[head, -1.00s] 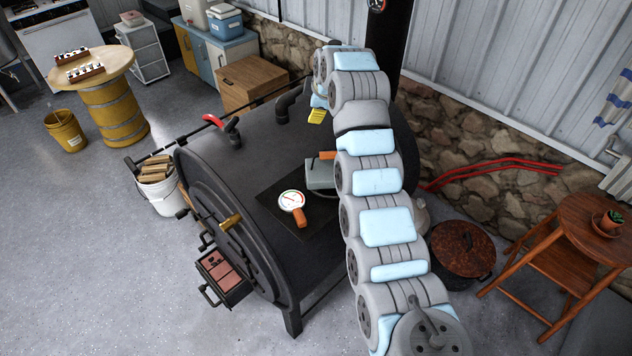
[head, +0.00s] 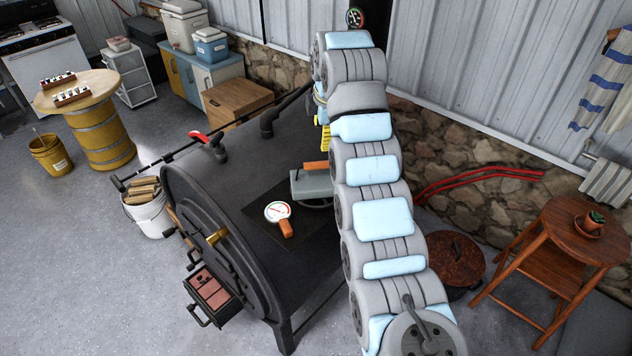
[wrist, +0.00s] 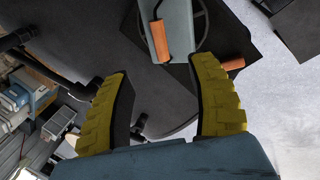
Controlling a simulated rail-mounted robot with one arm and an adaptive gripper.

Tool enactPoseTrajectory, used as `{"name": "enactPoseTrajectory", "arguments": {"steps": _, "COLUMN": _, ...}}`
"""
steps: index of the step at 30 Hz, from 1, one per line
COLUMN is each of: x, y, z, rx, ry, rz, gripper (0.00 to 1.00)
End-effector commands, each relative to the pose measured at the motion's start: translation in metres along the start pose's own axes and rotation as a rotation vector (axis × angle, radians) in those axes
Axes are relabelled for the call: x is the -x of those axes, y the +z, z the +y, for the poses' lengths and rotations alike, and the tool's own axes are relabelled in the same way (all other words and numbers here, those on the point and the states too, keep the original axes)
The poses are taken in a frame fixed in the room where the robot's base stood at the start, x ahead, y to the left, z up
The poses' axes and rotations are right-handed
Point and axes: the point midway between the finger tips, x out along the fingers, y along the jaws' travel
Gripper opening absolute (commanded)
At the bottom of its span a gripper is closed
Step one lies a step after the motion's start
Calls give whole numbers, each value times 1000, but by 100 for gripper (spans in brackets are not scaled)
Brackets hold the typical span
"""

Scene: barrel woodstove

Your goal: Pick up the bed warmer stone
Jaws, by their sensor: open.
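The bed warmer stone (head: 311,185), a grey block with a wooden handle, lies on top of the black barrel stove. My arm covers its right side in the head view. In the head view only a little yellow of my gripper (head: 325,138) shows beside the arm, above and behind the stone; the rest is hidden.
A round gauge with an orange handle (head: 278,215) lies on the dark mat left of the stone. A red-handled pipe fitting (head: 207,138) and a black elbow pipe (head: 268,122) rise from the stove. A wooden stool (head: 575,230) stands at right.

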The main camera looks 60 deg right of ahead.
Motion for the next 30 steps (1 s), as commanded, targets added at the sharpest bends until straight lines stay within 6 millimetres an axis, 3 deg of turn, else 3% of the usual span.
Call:
{"name": "enactPoseTrajectory", "arguments": {"steps": 15, "x": -75, "y": 0, "z": 0, "rx": -1, "ry": -2, "rz": -1, "gripper": 58}}
{"name": "enactPoseTrajectory", "arguments": {"steps": 30, "x": -104, "y": -3, "z": 1, "rx": 0, "ry": -2, "rz": -1, "gripper": 58}}
